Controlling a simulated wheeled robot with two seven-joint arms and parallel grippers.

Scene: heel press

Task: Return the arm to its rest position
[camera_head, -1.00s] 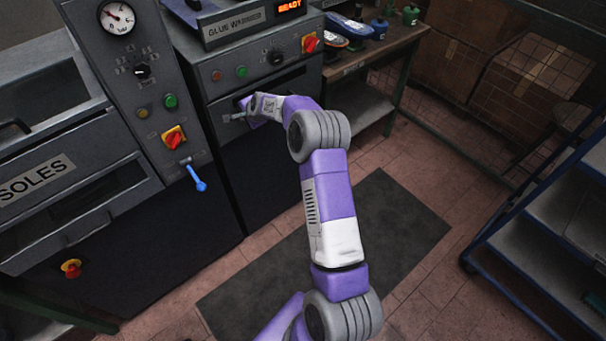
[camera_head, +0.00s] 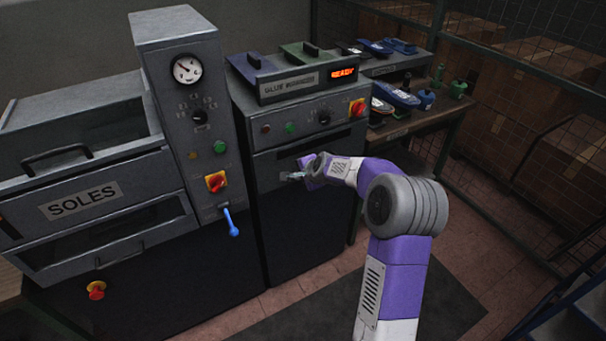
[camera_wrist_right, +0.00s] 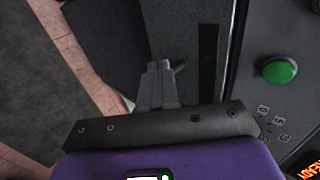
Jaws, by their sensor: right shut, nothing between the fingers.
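My right arm (camera_head: 395,275) reaches up from the bottom in the head view, its elbow raised and its forearm pointing left. My right gripper (camera_head: 291,176) is at the front of the glue warmer (camera_head: 262,208). It is small there, and I cannot tell whether it touches the warmer. In the right wrist view its fingers (camera_wrist_right: 160,68) are together with nothing between them, in front of a dark panel. A green button (camera_wrist_right: 280,70) shows to their right. My left gripper is not in view.
The press marked SOLES (camera_head: 80,205) stands left, with a blue lever (camera_head: 231,222) on its control column. A bench (camera_head: 425,122) with shoes and bottles is behind my arm. A blue-framed rack (camera_head: 575,315) is at lower right. A dark mat (camera_head: 300,318) lies on the floor.

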